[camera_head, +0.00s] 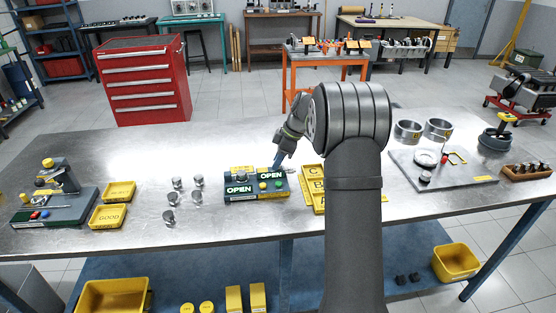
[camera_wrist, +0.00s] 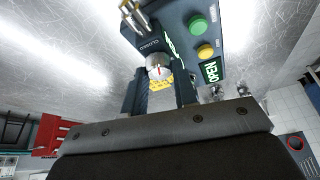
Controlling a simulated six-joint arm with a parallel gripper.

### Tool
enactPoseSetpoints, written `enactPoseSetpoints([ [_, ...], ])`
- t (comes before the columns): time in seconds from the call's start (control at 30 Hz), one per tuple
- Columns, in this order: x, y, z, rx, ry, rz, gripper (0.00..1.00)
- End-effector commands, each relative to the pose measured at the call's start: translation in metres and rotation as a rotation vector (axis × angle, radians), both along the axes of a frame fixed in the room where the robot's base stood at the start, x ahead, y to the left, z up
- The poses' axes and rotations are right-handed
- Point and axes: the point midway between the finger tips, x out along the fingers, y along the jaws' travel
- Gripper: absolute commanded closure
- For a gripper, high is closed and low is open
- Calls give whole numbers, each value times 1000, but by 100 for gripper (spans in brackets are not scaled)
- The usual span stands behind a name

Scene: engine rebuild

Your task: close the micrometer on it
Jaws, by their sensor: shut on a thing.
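A dark green box (camera_head: 255,195) with two lit OPEN signs, a green button and a yellow button stands mid-bench. The box also fills the top of the wrist view (camera_wrist: 185,25), where a CLOSED label shows. My gripper (camera_head: 276,166) reaches down at its back right edge. In the wrist view my gripper (camera_wrist: 159,80) is shut on a small round silver knob (camera_wrist: 157,66) with a red mark, beside the CLOSED label. A ribbed yellow part (camera_wrist: 161,84) shows just below the knob. I cannot tell which part is the micrometer, nor whether a piece sits in it.
Several silver cylindrical parts (camera_head: 170,216) stand left of the box. Yellow trays (camera_head: 107,216) lie farther left, near a stand (camera_head: 57,180). Yellow lettered trays (camera_head: 312,190) lie right of the box, partly behind my arm. A grey plate (camera_head: 410,182) with tools lies farther right.

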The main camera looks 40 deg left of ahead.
Motion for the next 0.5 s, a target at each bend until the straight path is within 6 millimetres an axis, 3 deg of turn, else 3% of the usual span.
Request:
enactPoseSetpoints([
  [0.5, 1, 1, -1, -1, 1, 338, 97],
])
